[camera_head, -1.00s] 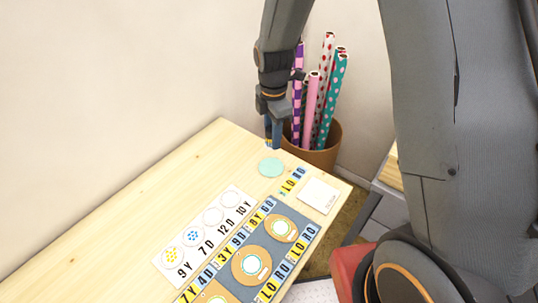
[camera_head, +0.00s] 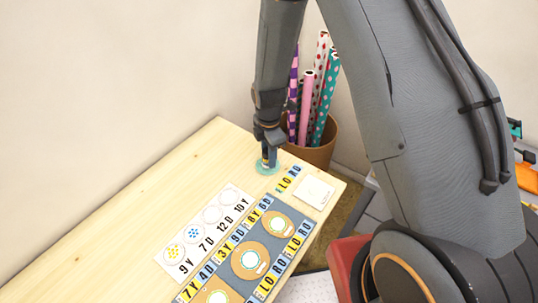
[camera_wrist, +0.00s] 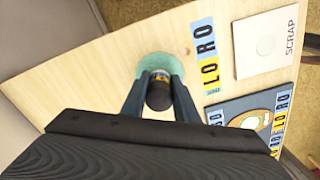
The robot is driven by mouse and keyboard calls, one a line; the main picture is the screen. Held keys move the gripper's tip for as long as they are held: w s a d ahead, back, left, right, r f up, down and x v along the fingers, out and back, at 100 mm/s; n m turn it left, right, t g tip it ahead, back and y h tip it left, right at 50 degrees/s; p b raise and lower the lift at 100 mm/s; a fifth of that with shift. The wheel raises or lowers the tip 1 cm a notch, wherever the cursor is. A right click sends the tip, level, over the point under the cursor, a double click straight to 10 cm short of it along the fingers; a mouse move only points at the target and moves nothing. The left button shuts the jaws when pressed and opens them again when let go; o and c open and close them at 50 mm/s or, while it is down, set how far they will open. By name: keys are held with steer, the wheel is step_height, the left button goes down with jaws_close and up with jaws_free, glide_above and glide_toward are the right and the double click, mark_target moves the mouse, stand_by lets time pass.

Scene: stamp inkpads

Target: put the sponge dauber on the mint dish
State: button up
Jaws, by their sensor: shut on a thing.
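The mint dish (camera_head: 260,169) is a flat pale green disc near the far corner of the wooden table; it also shows in the wrist view (camera_wrist: 148,62). My gripper (camera_head: 268,160) is over the dish, pointing down. In the wrist view my gripper (camera_wrist: 159,88) is shut on the sponge dauber (camera_wrist: 159,95), a short dark cylinder with a yellowish band. The dauber is over the dish and its lower end is hidden, so I cannot tell whether it touches the dish.
A white scrap pad (camera_head: 314,193) and letter tiles (camera_head: 289,179) lie right of the dish. A blue-grey mat (camera_head: 238,282) with round inkpads and a white card (camera_head: 171,267) lie nearer. A brown bin (camera_head: 322,151) of patterned rolls stands behind the table. The table's left side is clear.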

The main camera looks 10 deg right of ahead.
steer(key=shift+f, duration=0.15)
steer(key=o, duration=0.9)
